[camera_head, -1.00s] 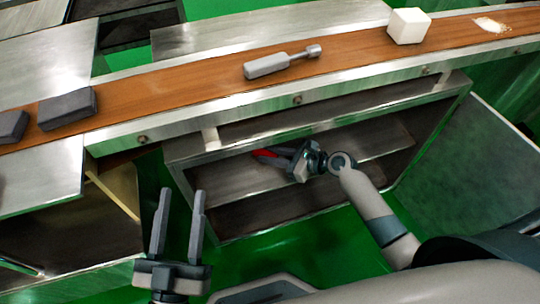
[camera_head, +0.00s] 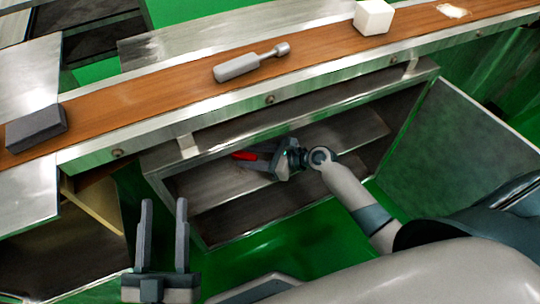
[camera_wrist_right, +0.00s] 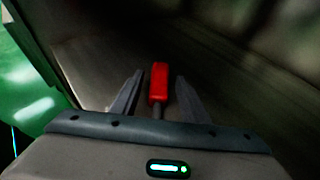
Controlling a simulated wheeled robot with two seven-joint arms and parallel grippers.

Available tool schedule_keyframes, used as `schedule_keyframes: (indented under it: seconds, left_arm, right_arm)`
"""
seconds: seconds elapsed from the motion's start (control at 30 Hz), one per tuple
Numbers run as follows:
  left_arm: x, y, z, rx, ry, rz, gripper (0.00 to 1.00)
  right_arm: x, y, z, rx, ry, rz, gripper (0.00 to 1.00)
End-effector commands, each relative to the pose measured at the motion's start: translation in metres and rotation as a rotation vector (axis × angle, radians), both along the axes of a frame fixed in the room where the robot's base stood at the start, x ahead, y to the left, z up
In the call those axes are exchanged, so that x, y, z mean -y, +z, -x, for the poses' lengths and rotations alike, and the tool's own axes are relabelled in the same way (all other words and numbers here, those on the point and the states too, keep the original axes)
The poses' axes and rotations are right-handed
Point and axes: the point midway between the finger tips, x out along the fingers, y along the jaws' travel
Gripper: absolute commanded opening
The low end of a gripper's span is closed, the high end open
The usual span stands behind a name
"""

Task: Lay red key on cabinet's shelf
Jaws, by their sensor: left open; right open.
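The red key (camera_head: 243,156) is inside the open cabinet, at its upper shelf (camera_head: 205,183). In the right wrist view its red handle (camera_wrist_right: 159,82) points away from me, and its thin grey shaft runs back toward the gripper's palm. My right gripper (camera_head: 248,160) reaches into the cabinet and is open. Its fingers (camera_wrist_right: 157,88) stand on either side of the key, with a gap visible at both sides. My left gripper (camera_head: 164,202) is open and empty, in front of the cabinet's left side. Contact between key and shelf is hard to tell.
Above the cabinet runs a brown conveyor belt (camera_head: 320,46) carrying a grey handled tool (camera_head: 250,63), a white cube (camera_head: 374,17) and a dark block (camera_head: 36,128). The cabinet's open door (camera_head: 465,150) stands to the right. A lower shelf lies below.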

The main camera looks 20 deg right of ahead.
Motion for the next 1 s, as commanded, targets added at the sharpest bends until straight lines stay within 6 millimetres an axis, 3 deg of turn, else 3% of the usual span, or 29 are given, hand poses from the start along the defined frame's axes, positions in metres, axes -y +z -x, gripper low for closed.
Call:
schedule_keyframes:
  seconds: [0.27,0.6,1.0]
  left_arm:
    - [-0.003,-0.022,-0.010,-0.132,0.000,-0.046,0.44]
    - [-0.009,-0.064,-0.017,-0.350,-0.005,-0.120,0.44]
    - [-0.012,-0.083,-0.016,-0.440,-0.008,-0.148,0.44]
  right_arm:
    - [0.021,0.012,0.020,-0.001,0.000,0.003,0.41]
    - [0.060,0.035,0.057,0.000,0.002,0.002,0.41]
    - [0.078,0.045,0.074,0.000,0.001,0.000,0.41]
